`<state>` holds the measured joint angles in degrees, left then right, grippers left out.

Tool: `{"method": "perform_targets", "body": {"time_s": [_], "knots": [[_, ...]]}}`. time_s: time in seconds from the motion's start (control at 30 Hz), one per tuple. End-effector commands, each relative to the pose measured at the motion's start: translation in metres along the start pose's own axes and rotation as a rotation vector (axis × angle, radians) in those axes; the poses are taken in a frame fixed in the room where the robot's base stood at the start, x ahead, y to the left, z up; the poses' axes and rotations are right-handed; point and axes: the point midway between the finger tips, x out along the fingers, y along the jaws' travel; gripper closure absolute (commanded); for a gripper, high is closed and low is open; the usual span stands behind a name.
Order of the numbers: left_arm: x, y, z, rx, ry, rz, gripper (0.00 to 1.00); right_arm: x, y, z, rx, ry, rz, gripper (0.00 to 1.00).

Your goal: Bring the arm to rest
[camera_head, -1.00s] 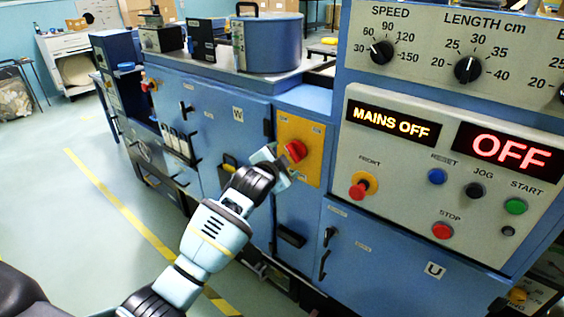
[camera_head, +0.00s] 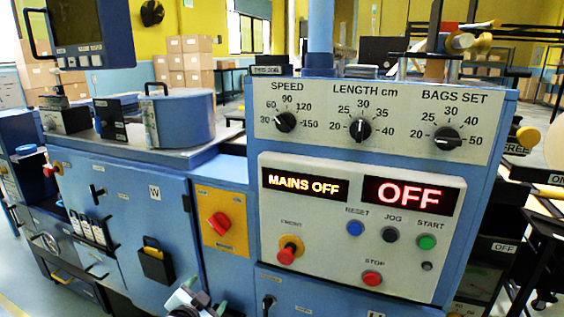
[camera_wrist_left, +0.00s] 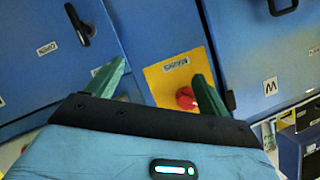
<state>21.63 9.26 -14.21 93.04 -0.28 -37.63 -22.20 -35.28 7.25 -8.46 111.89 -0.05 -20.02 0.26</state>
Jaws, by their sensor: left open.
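My left gripper (camera_head: 196,300) shows only at the bottom edge of the head view, below the yellow mains plate (camera_head: 232,238) and apart from it. In the left wrist view its green fingers (camera_wrist_left: 158,70) are spread with nothing between them. The red mains switch (camera_head: 219,224) sits on the yellow plate; it also shows in the wrist view (camera_wrist_left: 186,98), beyond the fingers and partly hidden by the right-hand one. The left display (camera_head: 304,185) reads MAINS OFF and the right display (camera_head: 411,195) reads OFF. My right gripper is not in view.
The blue machine's control panel (camera_head: 340,225) carries several buttons and knobs. A blue drum (camera_head: 182,118) stands on the machine top, with a dark screen (camera_head: 76,30) above left. A black holder (camera_head: 156,265) juts from the door marked W. Open floor shows at the bottom left.

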Motion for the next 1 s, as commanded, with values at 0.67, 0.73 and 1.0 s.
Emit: {"method": "perform_targets", "body": {"time_s": [0.67, 0.73, 1.0], "knots": [[-0.216, 0.198, 0.213, -0.493, -0.245, 0.165, 0.2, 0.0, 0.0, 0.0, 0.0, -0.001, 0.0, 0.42], [-0.237, 0.206, 0.222, -0.528, -0.265, 0.169, 0.2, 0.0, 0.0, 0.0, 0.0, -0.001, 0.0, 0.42], [-0.271, 0.219, 0.234, -0.587, -0.3, 0.172, 0.2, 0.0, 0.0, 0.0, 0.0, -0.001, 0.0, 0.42]]}}
